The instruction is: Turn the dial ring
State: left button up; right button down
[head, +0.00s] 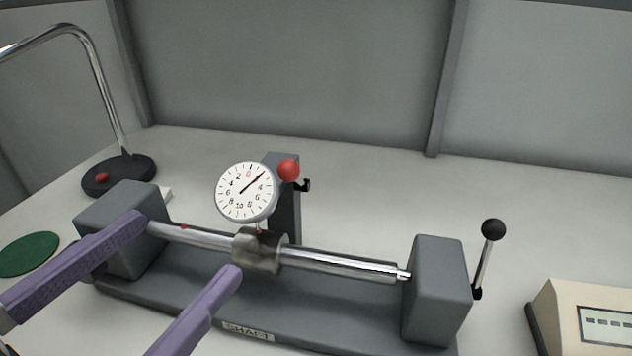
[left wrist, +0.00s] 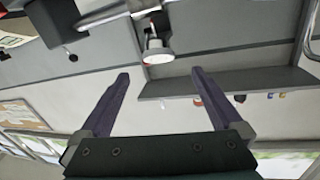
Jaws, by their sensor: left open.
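The dial gauge (head: 245,191) has a white face with numbers around it and a dark needle pointing up and right. Its grey ring rim (head: 273,200) surrounds the face. A red ball (head: 288,170) sits at its upper right, by the grey post (head: 286,214). Below the dial, a metal collar (head: 259,250) sits on a steel shaft (head: 340,264) held between two grey blocks. My left gripper (head: 190,247) is open and empty, its purple fingers in front of the shaft at lower left, apart from the dial. The left wrist view also shows the left gripper (left wrist: 160,78). My right gripper is not in view.
A grey block (head: 437,290) with a black-knobbed lever (head: 493,230) stands at the right. A beige box (head: 580,318) is farther right. A lamp base (head: 119,176) and green disc (head: 28,254) are at left. The table behind the fixture is mostly clear.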

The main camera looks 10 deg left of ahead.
aim_at(239, 198)
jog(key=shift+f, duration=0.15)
pick_arm(q)
jog(key=x, duration=1)
jog(key=shift+s, duration=0.1)
